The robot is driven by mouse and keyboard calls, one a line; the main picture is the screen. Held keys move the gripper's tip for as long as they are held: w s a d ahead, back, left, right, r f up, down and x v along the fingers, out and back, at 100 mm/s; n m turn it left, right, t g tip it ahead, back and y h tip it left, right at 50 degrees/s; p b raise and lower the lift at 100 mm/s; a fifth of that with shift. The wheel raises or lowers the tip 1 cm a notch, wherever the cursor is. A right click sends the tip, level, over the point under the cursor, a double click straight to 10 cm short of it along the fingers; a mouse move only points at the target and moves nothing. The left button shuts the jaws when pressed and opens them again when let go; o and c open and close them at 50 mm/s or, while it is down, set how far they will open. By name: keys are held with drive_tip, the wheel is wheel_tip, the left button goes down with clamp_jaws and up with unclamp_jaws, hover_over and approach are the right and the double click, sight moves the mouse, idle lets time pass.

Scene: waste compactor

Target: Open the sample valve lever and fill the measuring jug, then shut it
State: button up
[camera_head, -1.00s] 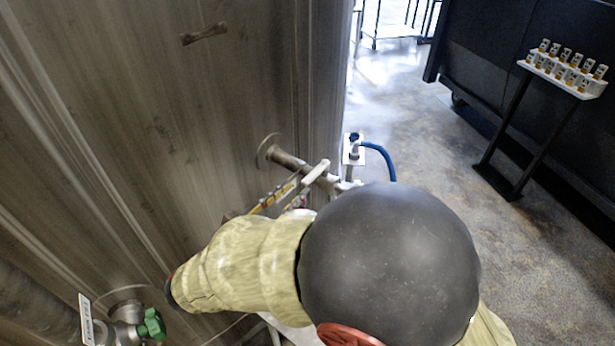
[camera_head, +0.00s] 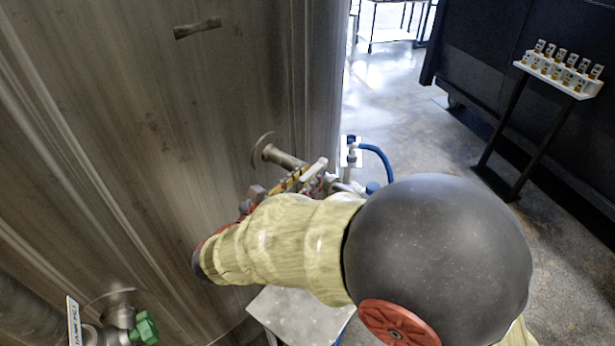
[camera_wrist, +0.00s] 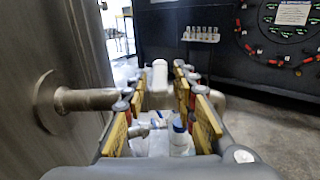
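The sample valve's pipe (camera_head: 283,158) sticks out of the tank wall on a round flange. In the wrist view the pipe (camera_wrist: 88,99) enters from the left. A pale lever (camera_head: 318,167) shows at the valve; in the wrist view the lever (camera_wrist: 159,78) stands upright between the fingers. My gripper (camera_wrist: 159,92) is open, with its yellow-padded fingers on either side of the lever; contact is not clear. My gripper (camera_head: 292,182) is partly hidden in the head view. A white vessel with a blue part (camera_wrist: 180,140) shows low between the fingers; I cannot tell whether it is the jug.
A blue hose (camera_head: 380,155) curves from a fitting right of the valve. A green-handled valve (camera_head: 146,327) is at lower left. A metal tabletop (camera_head: 295,315) lies below my arm. A white sample rack (camera_head: 560,72) stands right, with open floor between.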

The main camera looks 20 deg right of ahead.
drive_tip(key=c, duration=0.6)
clamp_jaws()
